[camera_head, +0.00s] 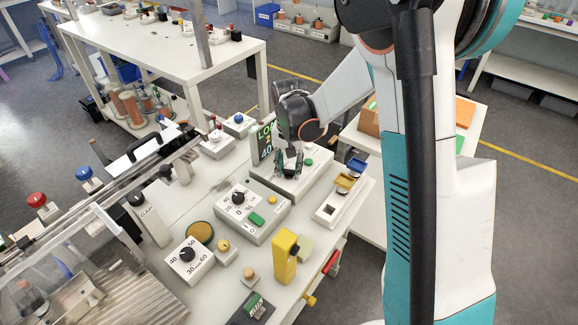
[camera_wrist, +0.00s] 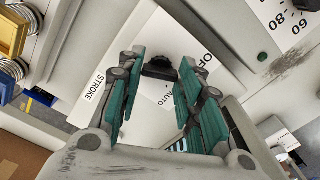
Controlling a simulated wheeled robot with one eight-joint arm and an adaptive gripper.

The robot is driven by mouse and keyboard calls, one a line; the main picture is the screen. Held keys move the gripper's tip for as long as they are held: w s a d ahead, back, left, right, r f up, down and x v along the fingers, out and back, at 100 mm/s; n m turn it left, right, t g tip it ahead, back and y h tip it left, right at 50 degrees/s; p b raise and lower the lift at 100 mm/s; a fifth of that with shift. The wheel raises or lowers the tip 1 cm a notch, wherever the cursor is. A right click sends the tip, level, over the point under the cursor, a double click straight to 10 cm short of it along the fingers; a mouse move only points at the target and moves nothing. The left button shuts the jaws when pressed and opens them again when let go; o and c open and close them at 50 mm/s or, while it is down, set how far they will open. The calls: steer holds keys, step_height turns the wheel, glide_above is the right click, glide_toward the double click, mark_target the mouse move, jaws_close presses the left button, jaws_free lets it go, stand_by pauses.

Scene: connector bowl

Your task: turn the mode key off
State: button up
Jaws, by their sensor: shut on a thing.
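The mode key (camera_wrist: 160,68) is a small black knob on a white panel plate (camera_wrist: 150,35). In the wrist view the plate carries the words OFF, AUTO and STROKE, partly covered by my fingers. In the head view my gripper (camera_head: 289,162) reaches down onto a white control box (camera_head: 300,187) at the middle of the bench. There the key is hidden by the gripper. I cannot tell exactly which mark the key points to.
A display (camera_head: 265,143) stands just left of my gripper. A green button (camera_head: 308,162) is close on its right. A second control box (camera_head: 252,212), a dial box (camera_head: 187,260) and a yellow post (camera_head: 285,256) stand nearer.

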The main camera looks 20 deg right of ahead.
mark_target(289, 170)
steer(key=shift+n, duration=1.9)
steer(key=o, duration=1.1)
steer(key=shift+c, duration=0.2)
steer(key=shift+r, duration=0.1)
step_height(289, 170, up, 12)
